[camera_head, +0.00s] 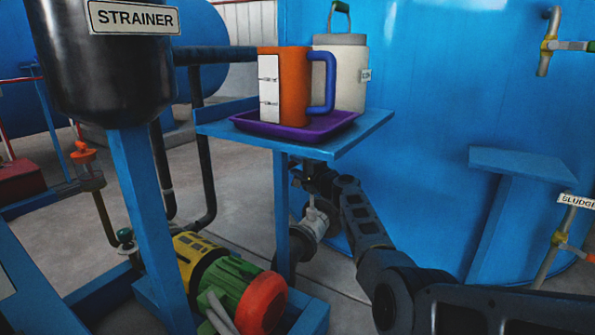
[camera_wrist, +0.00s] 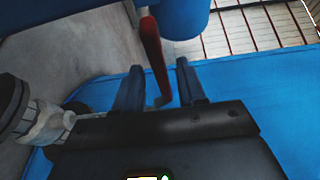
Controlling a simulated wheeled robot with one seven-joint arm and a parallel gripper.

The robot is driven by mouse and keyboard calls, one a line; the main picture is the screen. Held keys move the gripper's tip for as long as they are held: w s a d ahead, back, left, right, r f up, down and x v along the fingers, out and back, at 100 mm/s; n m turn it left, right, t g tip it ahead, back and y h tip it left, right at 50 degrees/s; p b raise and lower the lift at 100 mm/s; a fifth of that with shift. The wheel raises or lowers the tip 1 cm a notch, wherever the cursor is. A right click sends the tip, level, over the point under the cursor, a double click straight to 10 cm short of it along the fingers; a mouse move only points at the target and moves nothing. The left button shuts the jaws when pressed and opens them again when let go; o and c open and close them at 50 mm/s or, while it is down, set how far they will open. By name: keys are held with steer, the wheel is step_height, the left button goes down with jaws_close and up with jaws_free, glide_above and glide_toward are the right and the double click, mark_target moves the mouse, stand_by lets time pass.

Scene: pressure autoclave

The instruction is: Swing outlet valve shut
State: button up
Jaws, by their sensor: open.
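A red lever handle (camera_wrist: 152,45) runs down between the two fingers of my gripper (camera_wrist: 160,66) in the wrist view. The fingers are open, one on each side of it, with visible gaps; I cannot tell whether either touches it. The lever's lower end is partly hidden by my gripper. In the head view my gripper (camera_head: 308,177) is under the blue stand's top, above a grey valve body and pipe (camera_head: 313,222). The red lever cannot be made out there.
The blue stand (camera_head: 350,140) carries a purple tray (camera_head: 338,127) with an orange mug (camera_head: 294,85), and a white canister (camera_head: 348,60). The large blue tank (camera_head: 430,90) is behind my arm. A pump (camera_head: 225,280) and strainer (camera_head: 105,70) are at left.

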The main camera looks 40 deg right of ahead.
steer(key=shift+w, duration=0.1)
steer(key=shift+c, duration=0.4)
jaws_close()
